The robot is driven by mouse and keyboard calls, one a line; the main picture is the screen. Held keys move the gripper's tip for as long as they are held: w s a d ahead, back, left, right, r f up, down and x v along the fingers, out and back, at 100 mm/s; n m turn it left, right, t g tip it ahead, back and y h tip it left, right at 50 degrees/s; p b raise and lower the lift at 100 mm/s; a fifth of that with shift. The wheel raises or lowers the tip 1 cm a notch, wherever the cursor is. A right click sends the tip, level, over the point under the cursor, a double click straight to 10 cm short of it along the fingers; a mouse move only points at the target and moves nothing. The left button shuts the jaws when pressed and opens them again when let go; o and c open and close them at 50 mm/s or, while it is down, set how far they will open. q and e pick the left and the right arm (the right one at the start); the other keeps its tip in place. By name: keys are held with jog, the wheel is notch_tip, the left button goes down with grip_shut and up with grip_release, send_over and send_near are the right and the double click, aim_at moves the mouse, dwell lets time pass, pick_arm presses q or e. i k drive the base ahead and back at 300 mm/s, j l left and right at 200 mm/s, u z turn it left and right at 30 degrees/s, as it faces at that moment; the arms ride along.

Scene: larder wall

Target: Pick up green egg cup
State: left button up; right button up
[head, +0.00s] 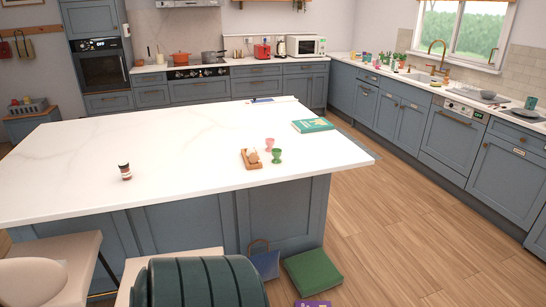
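The green egg cup (277,157) stands upright on the white island top (150,150), near its right front part. A pink egg cup (269,144) stands just behind it and slightly to the left. A small wooden tray (246,160) with what look like eggs (253,155) lies close to the left of the green cup. Nothing covers the green cup. Neither of my grippers shows in the head view.
A green book (312,125) lies behind and right of the cups. A small dark-lidded jar (125,172) stands at left. Seats (45,283) and a dark green ribbed shape (200,283) are in front. A green box (314,272) is on the floor; wooden floor (420,220) at right is clear.

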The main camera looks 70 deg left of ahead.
aim_at(277, 156)
jog(key=i+j+u, duration=0.1)
jog(key=i+u, duration=0.2)
jog(key=u, duration=0.15)
jog(key=i+u, duration=0.35)
jog(key=u, duration=0.15)
jog(key=i+l+u, duration=0.15)
jog(key=i+u, duration=0.15)
jog(key=u, duration=0.15)
jog(key=i+j+u, duration=0.1)
jog(key=i+u, duration=0.85)
jog(key=u, duration=0.15)
